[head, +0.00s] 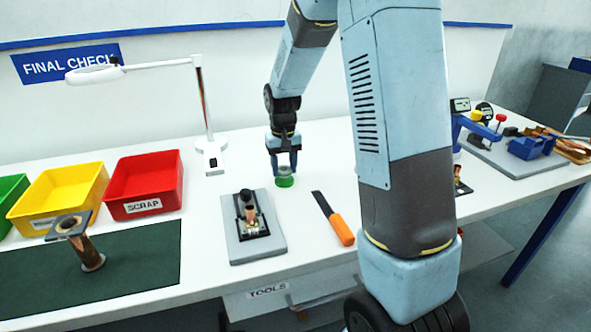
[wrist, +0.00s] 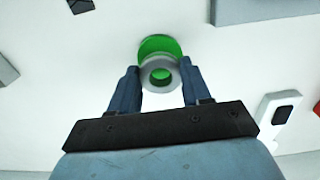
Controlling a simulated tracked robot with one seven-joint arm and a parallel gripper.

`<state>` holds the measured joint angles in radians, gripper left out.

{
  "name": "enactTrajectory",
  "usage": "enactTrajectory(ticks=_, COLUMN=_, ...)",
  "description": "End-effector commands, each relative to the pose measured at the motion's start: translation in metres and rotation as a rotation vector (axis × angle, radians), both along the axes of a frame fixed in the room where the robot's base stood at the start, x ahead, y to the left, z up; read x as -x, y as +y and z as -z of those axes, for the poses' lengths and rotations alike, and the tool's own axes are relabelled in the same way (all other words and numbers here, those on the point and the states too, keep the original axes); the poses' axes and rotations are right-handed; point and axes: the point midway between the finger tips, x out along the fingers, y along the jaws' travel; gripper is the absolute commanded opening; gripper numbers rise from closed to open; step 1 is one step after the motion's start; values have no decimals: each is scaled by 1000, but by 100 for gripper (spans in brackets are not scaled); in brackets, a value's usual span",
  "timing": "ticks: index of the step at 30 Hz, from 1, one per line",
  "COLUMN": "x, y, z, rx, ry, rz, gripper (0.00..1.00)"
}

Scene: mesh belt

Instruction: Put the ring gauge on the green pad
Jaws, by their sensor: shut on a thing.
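The ring gauge (wrist: 160,61), a grey ring with a round hole, is between my gripper's two fingers (wrist: 158,71) in the wrist view. My gripper is shut on its sides. The green pad (wrist: 158,43), a small bright green disc, shows just beyond and behind the ring. In the head view my gripper (head: 283,166) points down over the green pad (head: 285,182) on the white bench. The ring gauge shows small between the fingertips there, directly above the pad. Whether the ring touches the pad I cannot tell.
A grey plate with a fixture (head: 232,240) and an orange-handled tool (head: 340,229) lie nearer on the bench. A red bin (head: 150,205), a yellow bin (head: 60,190) and a lamp (head: 201,110) stand left. A copper part (head: 90,255) stands on a dark green mat (head: 130,275).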

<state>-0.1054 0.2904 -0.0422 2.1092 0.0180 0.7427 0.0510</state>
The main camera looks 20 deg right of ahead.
Motion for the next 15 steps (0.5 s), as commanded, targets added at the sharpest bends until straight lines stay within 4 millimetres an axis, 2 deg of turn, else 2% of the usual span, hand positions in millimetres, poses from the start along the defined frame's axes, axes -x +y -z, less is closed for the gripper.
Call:
enactTrajectory(ticks=4, x=1, y=0, z=18, rx=0, ry=2, rz=0, gripper=11)
enactTrajectory(ticks=15, x=0, y=0, z=21, rx=0, ry=0, rz=1, gripper=11)
